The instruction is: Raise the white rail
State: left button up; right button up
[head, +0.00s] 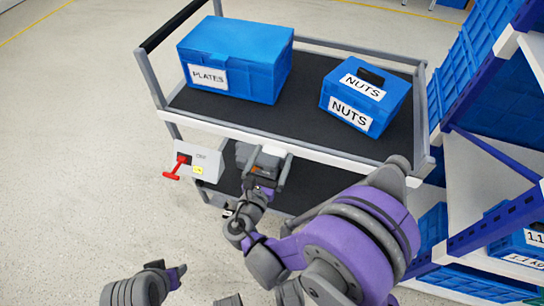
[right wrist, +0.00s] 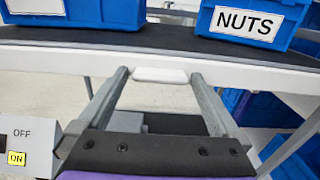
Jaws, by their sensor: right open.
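The white rail (head: 330,155) runs along the front edge of the cart's upper shelf. In the right wrist view the rail (right wrist: 60,60) crosses the picture, with a small white plate (right wrist: 160,75) at its lower edge. My right gripper (head: 264,160) is at the rail's front, near its middle. Its two fingers are spread wide and empty in the right wrist view (right wrist: 157,80), tips close to the rail's underside on either side of the plate. I cannot tell whether they touch. My left gripper (head: 160,280) is low at the left; its jaw state is unclear.
A switch box (head: 205,160) with a red lever (head: 178,166) hangs at the cart's front left. A blue PLATES box (head: 235,60) and a blue NUTS box (head: 366,95) stand on the upper shelf. Blue shelving (head: 480,180) is close on the right; the floor at left is clear.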

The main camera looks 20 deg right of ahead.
grip_shut()
notch_tip(320, 180, up, 7)
jog(key=p, duration=0.4)
send_over(272, 142)
jog(key=s+a, duration=0.1)
jog(key=s, duration=0.3)
jog(key=shift+w, duration=0.1)
grip_release()
jog(key=shift+a, duration=0.1)
